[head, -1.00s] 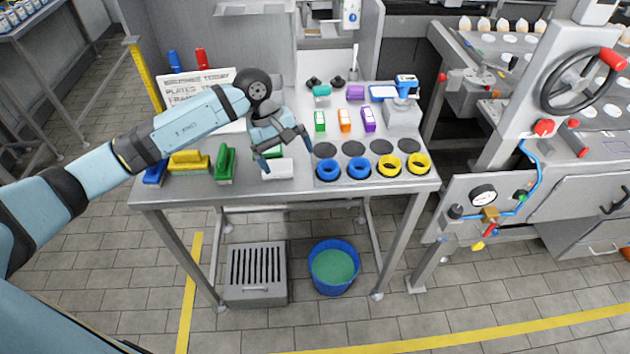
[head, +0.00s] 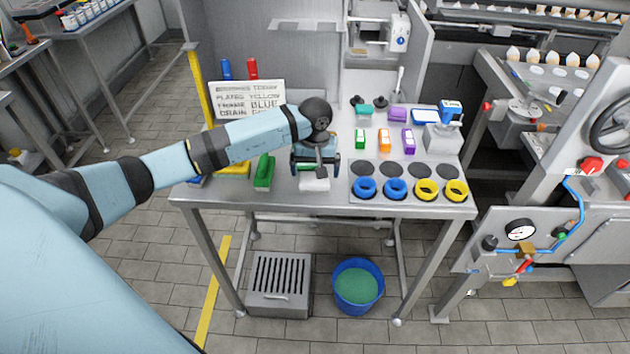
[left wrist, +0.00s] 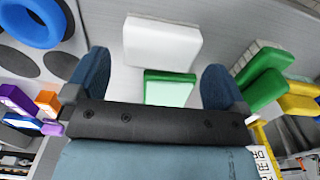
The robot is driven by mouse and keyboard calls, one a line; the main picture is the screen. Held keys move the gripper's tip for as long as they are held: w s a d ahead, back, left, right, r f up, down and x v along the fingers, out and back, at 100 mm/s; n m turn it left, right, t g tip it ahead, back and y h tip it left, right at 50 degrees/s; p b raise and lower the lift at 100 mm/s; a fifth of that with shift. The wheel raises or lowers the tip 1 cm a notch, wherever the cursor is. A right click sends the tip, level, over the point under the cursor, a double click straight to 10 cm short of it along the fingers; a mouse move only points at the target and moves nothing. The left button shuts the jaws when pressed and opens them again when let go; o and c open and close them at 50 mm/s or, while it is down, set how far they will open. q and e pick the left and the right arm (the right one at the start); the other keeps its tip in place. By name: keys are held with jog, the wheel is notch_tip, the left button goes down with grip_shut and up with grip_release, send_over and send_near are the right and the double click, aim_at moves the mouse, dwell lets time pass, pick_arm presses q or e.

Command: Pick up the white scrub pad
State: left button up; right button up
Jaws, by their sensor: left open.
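The white scrub pad (head: 314,184) lies on the steel table near its front edge, left of the blue and yellow rings. In the left wrist view the white scrub pad (left wrist: 162,42) is a white block just beyond the fingers. My left gripper (head: 316,170) is open above and just behind the pad, with its fingers spread left and right. In the left wrist view a green-topped block with a pale base (left wrist: 169,88) shows between the fingers, behind the white pad. My gripper hides most of that block in the head view. My right gripper is not in view.
A green-handled pad (head: 264,172) and yellow ones (head: 234,170) lie to the left. Blue rings (head: 365,188) and yellow rings (head: 426,190) sit on a plate to the right. A sign (head: 248,101) stands at the back left. A blue bucket (head: 358,286) is on the floor.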

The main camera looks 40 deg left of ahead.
aim_at(315, 178)
pick_arm(q)
notch_tip(315, 178, down, 4)
jog(key=shift+f+p, duration=0.1)
jog(key=shift+p, duration=0.2)
jog(key=c, duration=0.7)
notch_tip(315, 178, up, 20)
jog(key=shift+r+b, duration=0.1)
jog(key=shift+b, duration=0.95)
jog(key=shift+o, duration=0.2)
